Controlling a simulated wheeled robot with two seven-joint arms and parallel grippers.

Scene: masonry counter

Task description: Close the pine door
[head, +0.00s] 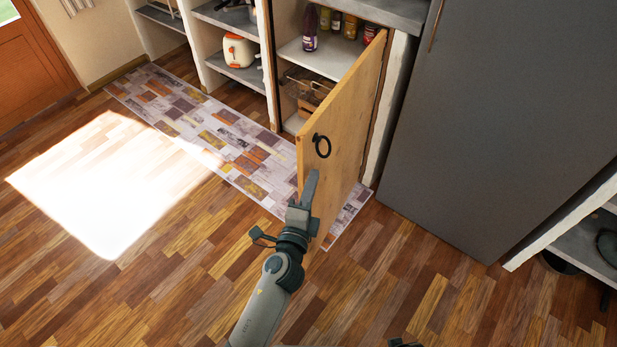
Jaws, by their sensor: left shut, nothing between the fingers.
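The pine door (345,125) stands wide open, swung out from the cabinet toward me. Its hinged side is at the right of the cabinet opening and its free edge is at the left. A black ring handle (322,146) is on the face I see, near the free edge. My left gripper (312,177) is shut and empty, just below the ring in the picture and in front of the door near its free edge. I cannot tell whether it touches the door. It hides part of the door's lower edge.
The open cabinet holds bottles and jars (323,20) on its shelf and a wooden crate (307,92) below. A patterned rug (215,130) lies before the cabinets. A grey fridge-like panel (490,110) stands to the right. The wooden floor (180,270) at left is clear.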

